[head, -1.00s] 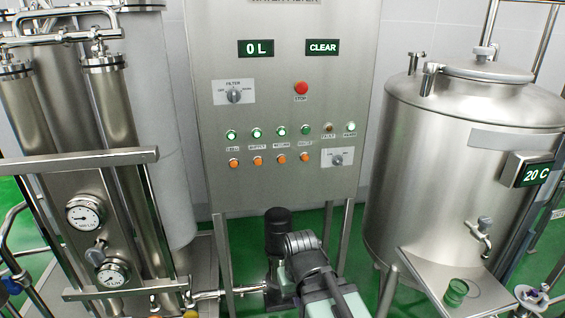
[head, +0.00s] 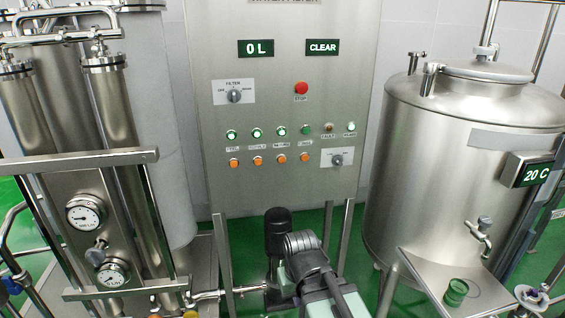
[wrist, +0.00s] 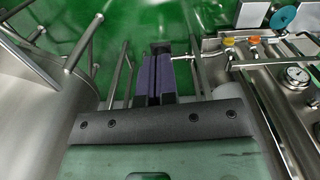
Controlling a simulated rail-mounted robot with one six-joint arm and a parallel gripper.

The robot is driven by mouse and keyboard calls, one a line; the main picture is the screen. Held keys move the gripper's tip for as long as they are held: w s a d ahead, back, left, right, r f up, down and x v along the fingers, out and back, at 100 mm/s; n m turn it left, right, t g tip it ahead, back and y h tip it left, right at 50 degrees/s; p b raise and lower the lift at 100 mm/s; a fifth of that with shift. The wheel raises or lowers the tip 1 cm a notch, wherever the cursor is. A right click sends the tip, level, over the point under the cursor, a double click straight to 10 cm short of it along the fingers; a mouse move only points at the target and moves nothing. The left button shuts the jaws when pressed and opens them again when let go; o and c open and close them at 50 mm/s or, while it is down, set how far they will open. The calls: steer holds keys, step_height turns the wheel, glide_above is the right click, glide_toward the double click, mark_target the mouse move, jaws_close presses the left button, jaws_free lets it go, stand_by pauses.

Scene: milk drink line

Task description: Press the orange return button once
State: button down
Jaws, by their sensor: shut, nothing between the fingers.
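A row of small orange buttons sits low on the steel control panel (head: 340,110) in the head view, below a row of lamps. The labels are too small to read surely; the third from the left looks like the return button (head: 282,159). The lamp above it is lit green. My gripper (wrist: 158,74) shows in the wrist view with its purple fingers together and nothing between them. It points down toward the green floor, apart from the panel. In the head view my arm is at the bottom middle, below the buttons, and the fingers cannot be made out.
A red stop button (head: 301,88) and two selector knobs, one upper left (head: 234,96) and one lower right (head: 337,159), are near the buttons. Filter pipes with gauges (head: 86,214) stand left, a steel tank (head: 440,150) right. The space before the buttons is clear.

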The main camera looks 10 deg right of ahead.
mark_target(283, 163)
stand_by(0.8)
steer(key=w+d+r+m+t+y+p, duration=0.1)
steer(key=w+d+r+m+t, duration=0.2)
steer(key=w, duration=1.1)
steer(key=w+d+r+m+t+y+p, duration=0.1)
steer(key=w+d+r+m+t, duration=0.2)
steer(key=w, duration=1.1)
steer(key=w+d+r+m+t+y+p, duration=0.1)
steer(key=w+m, duration=0.4)
steer(key=w, duration=0.9)
step_height(283, 163, up, 2)
steer(key=shift+w+d+r+m+t, duration=0.15)
steer(key=shift+d+m+t, duration=0.25)
steer(key=shift+d+t, duration=0.6)
steer(key=shift+w+a, duration=0.1)
steer(key=shift+w, duration=0.05)
steer(key=shift+w+d, duration=0.15)
steer(key=shift+w, duration=2)
steer(key=shift+w+d, duration=0.1)
steer(key=shift+w, duration=2)
steer(key=shift+w, duration=0.4)
